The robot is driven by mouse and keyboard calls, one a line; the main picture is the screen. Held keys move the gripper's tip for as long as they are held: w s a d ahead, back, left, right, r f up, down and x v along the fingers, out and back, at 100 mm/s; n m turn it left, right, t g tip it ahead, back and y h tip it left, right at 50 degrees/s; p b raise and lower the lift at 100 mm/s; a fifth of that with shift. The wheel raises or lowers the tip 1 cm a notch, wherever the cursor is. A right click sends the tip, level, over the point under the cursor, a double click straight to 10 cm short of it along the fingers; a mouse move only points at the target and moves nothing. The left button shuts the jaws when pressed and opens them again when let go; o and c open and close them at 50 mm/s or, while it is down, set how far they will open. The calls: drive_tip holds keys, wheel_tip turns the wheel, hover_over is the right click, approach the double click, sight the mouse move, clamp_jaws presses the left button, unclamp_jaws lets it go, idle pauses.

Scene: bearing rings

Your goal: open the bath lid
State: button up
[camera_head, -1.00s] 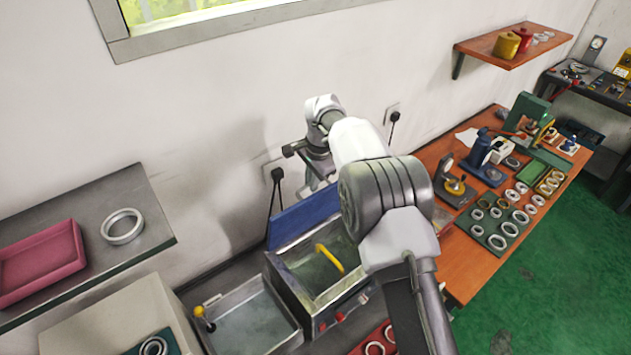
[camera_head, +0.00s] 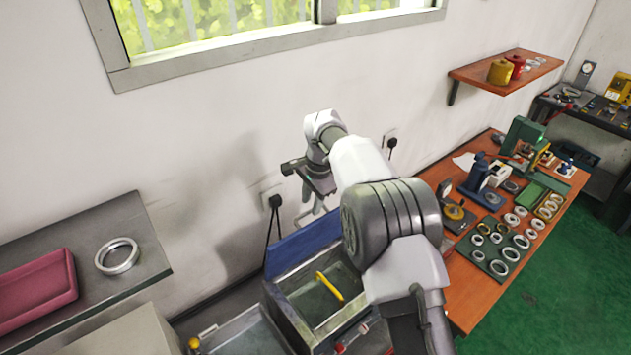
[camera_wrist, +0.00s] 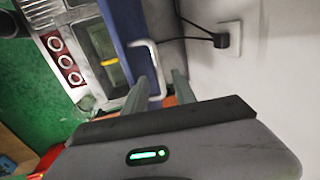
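The bath (camera_head: 302,300) is an open metal box on the bench, with a yellow object (camera_head: 329,286) inside it. The blue bath lid (camera_head: 298,248) stands raised along the bath's wall side, leaving the inside uncovered. In the wrist view the lid (camera_wrist: 118,20) is seen edge-on, with a pale bracket-shaped handle (camera_wrist: 152,62) on its wall-facing side. My gripper (camera_wrist: 158,88) has its two fingers apart, with the handle's lower end showing between them. Whether they touch it cannot be told. In the head view my gripper (camera_head: 312,205) is above and behind the lid, near the wall.
A wall socket with a black plug (camera_head: 275,202) and hanging cable is close to my gripper. A metal tray (camera_head: 245,338) stands left of the bath. A wooden bench (camera_head: 470,290) with rings and tools lies to the right. A grey shelf (camera_head: 85,245) is at left.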

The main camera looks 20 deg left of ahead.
wheel_tip(320, 180, up, 14)
drive_tip(key=s+d, duration=0.1)
drive_tip(key=d, duration=0.1)
drive_tip(key=shift+s+f+p, duration=0.15)
drive_tip(key=shift+s+p, duration=0.25)
drive_tip(key=shift+d, duration=0.1)
